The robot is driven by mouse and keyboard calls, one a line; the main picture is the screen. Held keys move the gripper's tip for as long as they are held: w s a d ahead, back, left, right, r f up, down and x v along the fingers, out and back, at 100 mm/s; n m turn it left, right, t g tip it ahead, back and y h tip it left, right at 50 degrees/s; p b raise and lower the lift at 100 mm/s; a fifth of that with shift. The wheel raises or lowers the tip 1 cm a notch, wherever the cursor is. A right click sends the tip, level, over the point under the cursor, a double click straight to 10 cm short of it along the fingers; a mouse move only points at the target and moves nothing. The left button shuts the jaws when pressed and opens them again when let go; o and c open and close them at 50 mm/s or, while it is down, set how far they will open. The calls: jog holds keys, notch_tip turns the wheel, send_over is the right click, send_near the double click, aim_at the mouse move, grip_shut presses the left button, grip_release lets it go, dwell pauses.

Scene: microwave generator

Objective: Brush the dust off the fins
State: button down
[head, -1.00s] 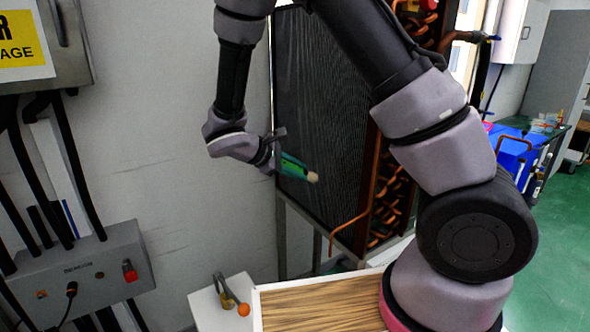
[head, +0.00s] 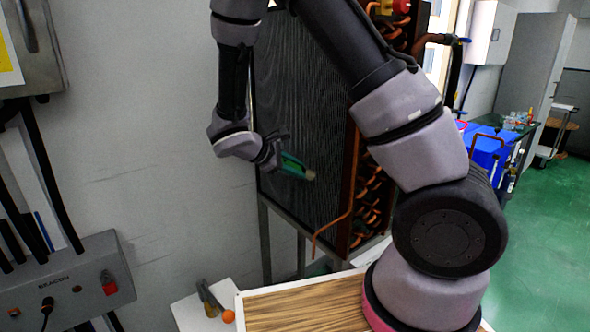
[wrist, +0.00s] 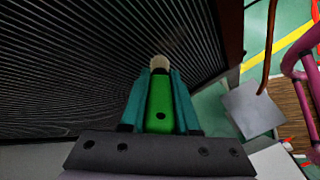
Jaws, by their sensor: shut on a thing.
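The finned panel (head: 310,115) is a dark upright block with fine close lines, standing on a grey frame. Its fins (wrist: 75,65) fill the left and middle of the wrist view. My gripper (head: 296,167) is in front of the panel's lower half, its teal fingers shut on a brush. The brush has a green handle (wrist: 160,100) and pale bristles (wrist: 160,63); the bristle tip also shows in the head view (head: 310,175). The bristles point towards the fins, but I cannot tell whether they touch. I cannot make out dust clearly on the fins.
Copper pipes (head: 370,200) run along the panel's right side. A wood-topped surface with a white rim (head: 239,312) is below, beside an orange ball (head: 228,316). A grey control box (head: 65,280) is on the left wall. Green floor (head: 545,230) is open at right.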

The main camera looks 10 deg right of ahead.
jog(key=shift+w+d, duration=0.2)
jog(key=shift+d, duration=0.3)
dwell(0.5)
jog(key=shift+s+d, duration=0.3)
jog(key=shift+s, duration=0.6)
jog(key=shift+s+d, duration=0.25)
jog(key=shift+s, duration=0.6)
jog(key=s, duration=0.1)
jog(key=s+d, duration=0.1)
jog(key=s, duration=0.1)
jog(key=shift+s+d, duration=0.15)
jog(key=shift+d, duration=0.15)
jog(key=shift+w+a, duration=0.45)
jog(key=shift+w, duration=0.7)
jog(key=shift+w+a, duration=0.45)
jog(key=shift+w, duration=0.65)
jog(key=shift+w+a, duration=0.45)
jog(key=shift+w, duration=0.7)
